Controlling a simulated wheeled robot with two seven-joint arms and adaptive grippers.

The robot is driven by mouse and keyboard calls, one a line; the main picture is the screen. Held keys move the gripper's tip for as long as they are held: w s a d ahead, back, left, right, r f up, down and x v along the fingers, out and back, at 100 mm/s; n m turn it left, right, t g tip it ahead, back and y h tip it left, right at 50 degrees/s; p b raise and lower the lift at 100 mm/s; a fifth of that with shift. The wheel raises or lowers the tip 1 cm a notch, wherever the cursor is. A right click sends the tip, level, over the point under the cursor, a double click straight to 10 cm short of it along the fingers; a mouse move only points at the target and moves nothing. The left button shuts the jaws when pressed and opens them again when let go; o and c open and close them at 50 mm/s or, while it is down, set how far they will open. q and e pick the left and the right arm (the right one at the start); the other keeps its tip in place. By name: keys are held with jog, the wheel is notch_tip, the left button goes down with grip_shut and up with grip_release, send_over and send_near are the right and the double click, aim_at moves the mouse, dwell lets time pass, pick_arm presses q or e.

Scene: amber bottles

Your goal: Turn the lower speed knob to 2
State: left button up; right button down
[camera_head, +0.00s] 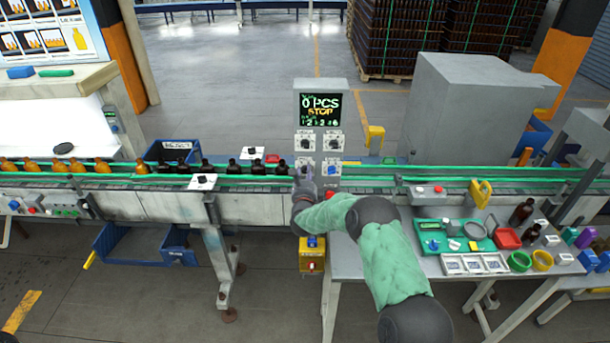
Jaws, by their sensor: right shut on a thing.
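A grey control box (341,84) stands behind the conveyor; its screen (320,108) reads "0 PCS" and "STOP" with a row of small digits below. Two upper dark knobs (333,143) sit on white plates under the screen. Below them, a lower left plate (305,161) is mostly hidden behind my right gripper (304,174). A lower right plate carries a blue knob (331,170). My right gripper is shut at the lower left plate, on a knob its fingers hide. The knob's setting cannot be read. My left gripper is not in view.
The conveyor (376,177) runs across the picture, with dark bottles (233,167) left of my gripper and amber ones farther left. A yellow box (312,261) hangs below my wrist. A grey table (372,258) with trays and tools stands at the right.

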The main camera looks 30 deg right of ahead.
jog(key=shift+f, duration=0.1)
jog(key=n+b, duration=1)
jog(key=n, duration=1.3)
jog(key=shift+b, duration=0.4)
jog(key=n+p, duration=0.1)
jog(key=n, duration=0.4)
jog(key=shift+p, duration=0.3)
jog(key=n+p, duration=0.2)
jog(key=n, duration=0.3)
jog(key=shift+n, duration=0.4)
jog(key=n+p, duration=0.1)
jog(key=n, duration=0.4)
jog(key=shift+n+p, duration=0.4)
